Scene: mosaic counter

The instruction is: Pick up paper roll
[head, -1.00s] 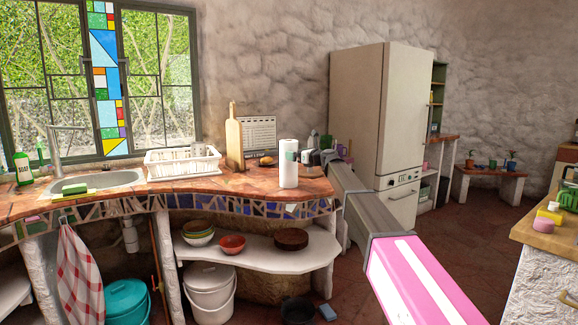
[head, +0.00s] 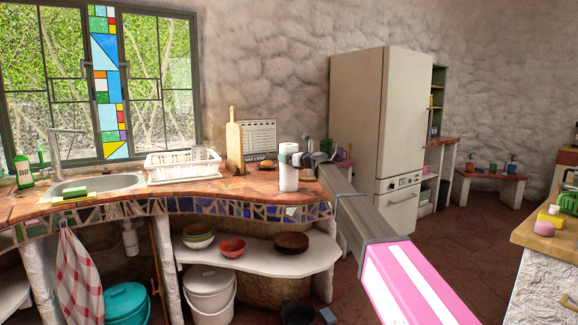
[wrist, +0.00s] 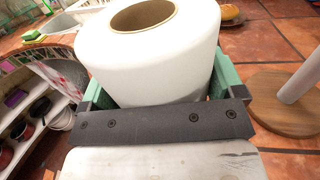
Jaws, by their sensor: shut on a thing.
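The white paper roll (head: 289,178) stands upright at the front edge of the counter in the head view. The wrist view shows the roll (wrist: 150,60) large and close, with its brown cardboard core open at the top. My gripper (head: 291,158) is shut on the upper part of the roll, coming in from the right. In the wrist view its green fingers (wrist: 160,88) lie on either side of the roll. The roll's lower end is hidden in the wrist view. I cannot tell whether it touches the counter.
A round wooden base with a white post (wrist: 298,95) stands right of the roll. A cutting board (head: 234,148), a white dish rack (head: 184,167) and a sink (head: 97,184) are to the left on the counter. A shelf with bowls (head: 262,257) is below; the fridge (head: 375,125) stands behind right.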

